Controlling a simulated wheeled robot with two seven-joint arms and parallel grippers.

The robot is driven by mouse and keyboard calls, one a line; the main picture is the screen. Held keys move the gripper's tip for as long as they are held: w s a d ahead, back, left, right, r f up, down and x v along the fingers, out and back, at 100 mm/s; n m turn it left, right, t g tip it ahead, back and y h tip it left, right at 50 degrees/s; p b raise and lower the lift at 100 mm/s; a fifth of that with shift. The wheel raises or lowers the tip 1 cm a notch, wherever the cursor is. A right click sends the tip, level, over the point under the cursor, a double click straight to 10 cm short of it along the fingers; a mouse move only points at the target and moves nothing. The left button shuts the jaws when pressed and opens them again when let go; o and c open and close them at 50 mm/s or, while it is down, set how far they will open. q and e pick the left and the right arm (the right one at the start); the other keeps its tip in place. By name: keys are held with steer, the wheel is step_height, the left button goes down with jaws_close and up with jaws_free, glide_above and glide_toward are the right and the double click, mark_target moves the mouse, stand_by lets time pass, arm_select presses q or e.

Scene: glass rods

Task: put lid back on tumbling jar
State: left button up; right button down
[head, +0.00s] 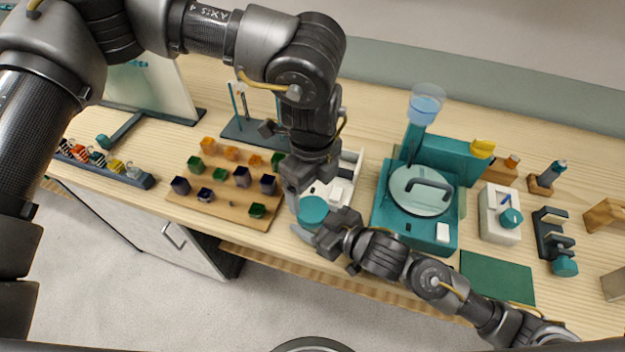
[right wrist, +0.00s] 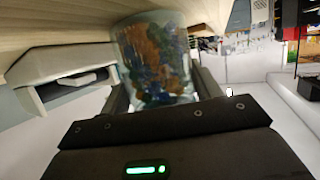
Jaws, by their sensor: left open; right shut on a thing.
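The tumbling jar (right wrist: 155,60) is clear and full of small brown, blue and green pieces. In the right wrist view it stands between the fingers of my right gripper (right wrist: 160,100), which is shut on it. The round teal lid (head: 313,210) shows in the head view over the jar, at the table's front edge. I cannot tell whether it sits fully on the rim. My left gripper (head: 306,196) is open right at the lid, above my right gripper (head: 322,232). The jar body is mostly hidden in the head view.
A wooden board (head: 225,205) with several coloured cubes lies to the left. A teal machine (head: 440,236) with a round handled cover stands to the right, a green mat (head: 497,278) beyond it. A white device (head: 345,190) is close behind the grippers. A drawer cabinet (head: 165,235) stands below the table.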

mark_target(312, 209)
arm_select(q)
step_height(312, 209, down, 6)
steer(key=shift+f, duration=0.25)
steer(key=c, duration=1)
steer(key=m, duration=0.5)
steer(key=shift+m, duration=0.3)
steer(key=shift+c, duration=0.2)
steer(key=m, duration=0.4)
steer(key=shift+m, duration=0.4)
steer(key=o, duration=1)
steer(key=shift+o, duration=0.5)
